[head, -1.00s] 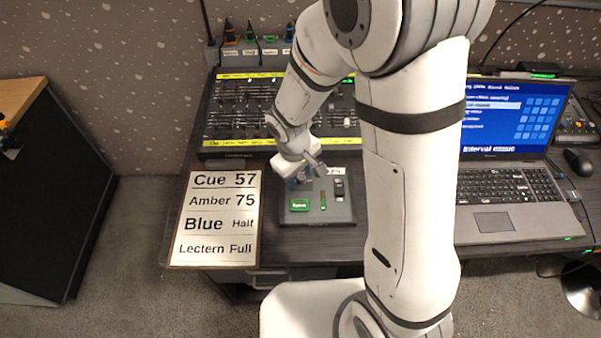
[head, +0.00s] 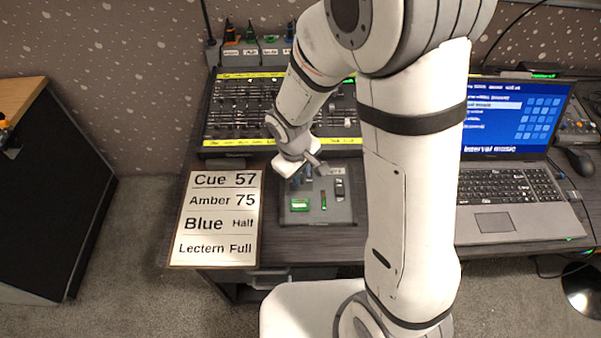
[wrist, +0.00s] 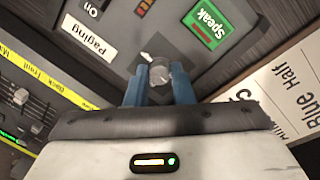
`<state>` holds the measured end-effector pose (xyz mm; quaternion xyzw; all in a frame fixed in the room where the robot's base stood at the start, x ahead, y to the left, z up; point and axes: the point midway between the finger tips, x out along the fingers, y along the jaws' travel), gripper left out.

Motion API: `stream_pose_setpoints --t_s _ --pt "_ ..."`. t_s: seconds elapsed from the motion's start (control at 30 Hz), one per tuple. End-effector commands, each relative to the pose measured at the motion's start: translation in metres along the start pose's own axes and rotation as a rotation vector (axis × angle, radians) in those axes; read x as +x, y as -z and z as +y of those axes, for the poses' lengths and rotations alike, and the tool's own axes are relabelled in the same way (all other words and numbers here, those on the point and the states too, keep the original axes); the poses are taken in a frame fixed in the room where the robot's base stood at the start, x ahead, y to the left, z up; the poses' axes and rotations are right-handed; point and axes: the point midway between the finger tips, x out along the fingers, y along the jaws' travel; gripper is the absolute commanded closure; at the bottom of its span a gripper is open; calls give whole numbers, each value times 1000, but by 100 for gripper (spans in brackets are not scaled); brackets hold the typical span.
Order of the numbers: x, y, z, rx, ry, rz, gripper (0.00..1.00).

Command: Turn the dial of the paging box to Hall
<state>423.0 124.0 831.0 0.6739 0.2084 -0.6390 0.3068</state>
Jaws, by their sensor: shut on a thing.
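The paging box (head: 325,212) is a grey panel on the desk in front of the lighting desk in the head view. In the wrist view it carries a white Paging label (wrist: 89,38) and a green Speak button (wrist: 205,24). Its grey dial (wrist: 160,72) sits between the blue fingers of my gripper (wrist: 158,90), with a white pointer mark showing toward the upper left. My gripper (head: 299,177) is shut on the dial. Dial position names cannot be read; the arm hides the dial in the head view.
The fader desk (head: 232,112) stands behind the box. A cue card (head: 215,217) lies to the left. A laptop (head: 507,190) and mouse (head: 578,161) are to the right. Several small coloured-top items stand at the back.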

Motion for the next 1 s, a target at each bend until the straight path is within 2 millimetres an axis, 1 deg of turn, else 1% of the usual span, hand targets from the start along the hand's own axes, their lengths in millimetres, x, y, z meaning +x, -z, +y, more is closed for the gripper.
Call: stream_pose_setpoints --t_s 0.23,0.27,0.5,0.77,0.87,1.0 --pt "0 0 0 -10 -1 0 100" --pt "0 0 0 -10 -1 0 76" --pt "0 0 0 -9 -1 0 57" --pt "-2 0 0 -9 -1 1 57" --pt "-12 1 1 -7 -3 5 57" --pt "-36 1 0 -9 -3 6 57"
